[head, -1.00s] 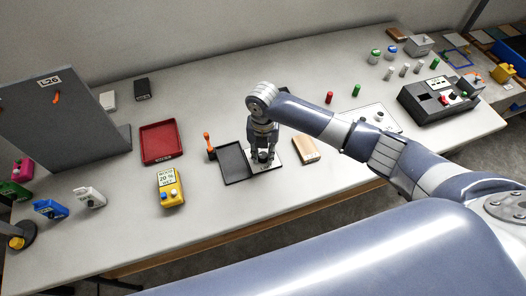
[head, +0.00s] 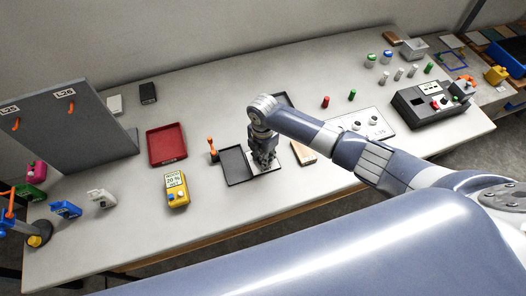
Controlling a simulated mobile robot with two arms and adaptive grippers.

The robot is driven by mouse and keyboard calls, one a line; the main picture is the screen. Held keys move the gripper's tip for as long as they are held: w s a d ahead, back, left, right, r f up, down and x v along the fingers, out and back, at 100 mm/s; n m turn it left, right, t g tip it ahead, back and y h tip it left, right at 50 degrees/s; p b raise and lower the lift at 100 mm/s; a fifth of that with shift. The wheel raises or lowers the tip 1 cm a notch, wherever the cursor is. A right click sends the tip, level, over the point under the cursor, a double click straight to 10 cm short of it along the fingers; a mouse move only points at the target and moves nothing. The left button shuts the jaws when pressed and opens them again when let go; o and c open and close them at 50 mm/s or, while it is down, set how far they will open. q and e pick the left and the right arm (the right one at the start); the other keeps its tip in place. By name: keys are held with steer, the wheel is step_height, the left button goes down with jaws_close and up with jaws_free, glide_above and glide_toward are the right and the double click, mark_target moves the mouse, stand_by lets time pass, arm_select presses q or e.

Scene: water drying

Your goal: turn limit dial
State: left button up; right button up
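My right arm comes in from the right, and its gripper (head: 263,163) points down over a small white plate (head: 274,167) beside a black tray (head: 237,168). The fingers are at the plate, and they hide most of what sits there. A dark knob on this plate shows between the fingers in the earlier view; now I cannot make it out or tell whether the fingers hold it. Another white plate (head: 378,132) with dark round knobs (head: 372,121) lies farther right, partly behind my arm. Its lettering is too small to read. My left gripper is not in view.
A yellow meter (head: 176,188) and a red tray (head: 167,146) lie left of the black tray. An orange-handled tool (head: 212,148) stands beside it. A wooden block (head: 304,153) is close right of the gripper. A dark control box (head: 432,103) stands at right.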

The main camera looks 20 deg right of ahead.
steer(key=m+p, duration=0.1)
steer(key=m, duration=0.1)
steer(key=m+p, duration=0.1)
steer(key=m, duration=0.1)
steer(key=shift+r+m+p, duration=0.2)
steer(key=shift+m+p, duration=0.1)
steer(key=shift+f+m+p, duration=0.1)
steer(key=shift+m+p, duration=0.9)
steer(key=shift+m, duration=1.2)
steer(key=shift+w, duration=0.1)
steer(key=o, duration=1.1)
step_height(320, 180, up, 12)
steer(key=shift+f, duration=0.1)
